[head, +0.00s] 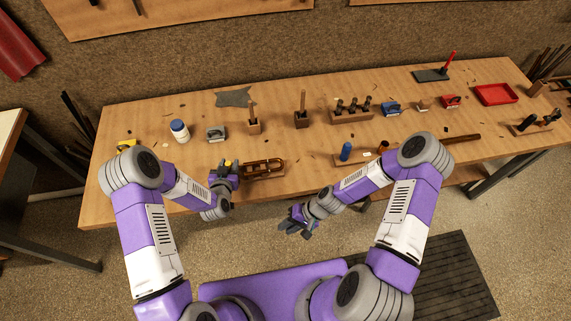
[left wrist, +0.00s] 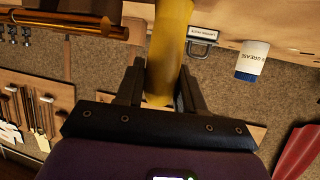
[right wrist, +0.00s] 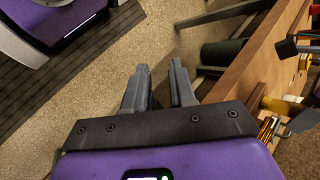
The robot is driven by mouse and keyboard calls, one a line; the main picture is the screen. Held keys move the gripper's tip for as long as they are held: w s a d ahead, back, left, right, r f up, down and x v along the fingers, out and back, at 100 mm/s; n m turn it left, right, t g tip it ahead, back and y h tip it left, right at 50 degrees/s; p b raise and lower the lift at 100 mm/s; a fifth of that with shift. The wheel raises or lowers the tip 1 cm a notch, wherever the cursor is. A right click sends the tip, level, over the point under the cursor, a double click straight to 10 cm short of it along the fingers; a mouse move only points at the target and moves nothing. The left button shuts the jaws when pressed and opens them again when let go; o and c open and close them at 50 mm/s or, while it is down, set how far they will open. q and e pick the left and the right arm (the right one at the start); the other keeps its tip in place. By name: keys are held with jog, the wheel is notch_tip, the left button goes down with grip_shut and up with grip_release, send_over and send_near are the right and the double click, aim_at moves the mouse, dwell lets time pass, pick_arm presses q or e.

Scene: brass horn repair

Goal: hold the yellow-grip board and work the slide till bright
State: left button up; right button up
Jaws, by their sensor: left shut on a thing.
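My left gripper (head: 228,168) is shut on the yellow grip of the board; the grip (left wrist: 168,50) stands between its fingers in the left wrist view. Only a bit of yellow shows in the head view, and the board's working face is hidden. The brass slide (head: 264,168) lies in a wooden holder near the bench's front edge, just right of my left gripper. Its tubes (left wrist: 55,17) show at the upper left of the left wrist view. Whether the board touches the slide I cannot tell. My right gripper (head: 298,222) is open and empty, in front of the bench.
A blue cylinder (head: 345,152) stands right of the slide. Wooden tool stands (head: 301,119) and a red tray (head: 496,94) are farther back. The floor around my right gripper is clear.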

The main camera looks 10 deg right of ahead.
jog(key=w+d+r+t+y, duration=0.1)
jog(key=w+d, duration=0.1)
jog(key=w, duration=0.1)
jog(key=w+d+r+m+t+y, duration=0.1)
jog(key=w+y, duration=0.1)
jog(key=w, duration=0.2)
jog(key=w+d+r+t+y, duration=0.1)
jog(key=w+d, duration=0.1)
jog(key=w, duration=0.1)
jog(key=shift+w+d+r+y, duration=0.2)
jog(key=shift+d+y, duration=0.1)
jog(key=shift+y, duration=0.1)
jog(key=w+d+r+t, duration=0.1)
jog(key=w+d, duration=0.1)
jog(key=w+d+r+n+t+y, duration=0.1)
jog(key=w+d, duration=0.1)
jog(key=d, duration=0.1)
jog(key=w+d+r+t, duration=0.1)
jog(key=w+d, duration=0.1)
jog(key=d, duration=0.1)
jog(key=shift+w+d+t+y, duration=0.2)
jog(key=shift+w+t+y, duration=0.15)
jog(key=shift+t+y, duration=0.05)
jog(key=shift+w, duration=0.15)
jog(key=x, duration=1.1)
jog(key=shift+w+a+f, duration=0.1)
jog(key=shift+w+a, duration=0.05)
jog(key=shift+a, duration=0.15)
grip_shut()
jog(key=shift+d, duration=0.1)
